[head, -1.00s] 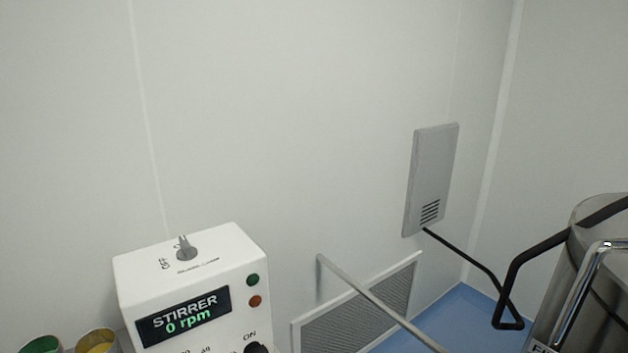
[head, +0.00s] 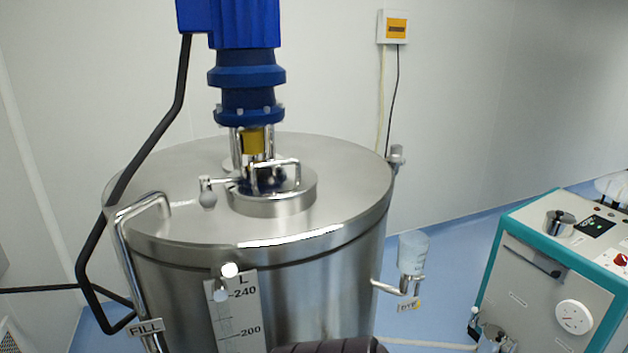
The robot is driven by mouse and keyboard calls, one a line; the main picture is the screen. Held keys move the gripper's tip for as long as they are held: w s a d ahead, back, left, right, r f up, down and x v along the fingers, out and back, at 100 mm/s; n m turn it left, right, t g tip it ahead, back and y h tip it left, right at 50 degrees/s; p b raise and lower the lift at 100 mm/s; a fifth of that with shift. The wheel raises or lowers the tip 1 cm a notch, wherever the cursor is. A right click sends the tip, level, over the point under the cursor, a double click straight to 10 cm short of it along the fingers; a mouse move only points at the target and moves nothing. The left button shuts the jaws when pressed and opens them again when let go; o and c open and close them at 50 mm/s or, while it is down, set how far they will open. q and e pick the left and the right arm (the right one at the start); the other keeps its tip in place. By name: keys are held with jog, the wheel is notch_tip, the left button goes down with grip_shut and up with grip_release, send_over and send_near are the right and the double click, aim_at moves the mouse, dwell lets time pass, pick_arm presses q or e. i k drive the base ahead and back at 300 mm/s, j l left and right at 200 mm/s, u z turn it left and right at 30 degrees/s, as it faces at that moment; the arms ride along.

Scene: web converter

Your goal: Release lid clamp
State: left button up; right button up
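On the lid sits a small round hatch (head: 272,205) with a bar handle. A clamp with a grey knob (head: 208,199) stands at the hatch's left side. Other knobbed fittings sit at the tank rim, one at the front (head: 229,270) and one at the right (head: 396,155). I cannot tell whether any clamp is tight or loose. Neither gripper is in view. A dark ribbed part, possibly of my own arm, shows at the bottom edge.
A blue motor (head: 246,70) rises from the lid behind the hatch. A steel pipe (head: 122,250) and black cable run at the left. A small cup (head: 413,252) is on the right-side outlet. A teal and white machine (head: 545,275) stands right, with blue floor between.

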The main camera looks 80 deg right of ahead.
aim_at(207, 199)
jog(key=z, duration=2)
jog(key=i+l, duration=0.1)
jog(key=l, duration=0.4)
jog(key=i, duration=0.05)
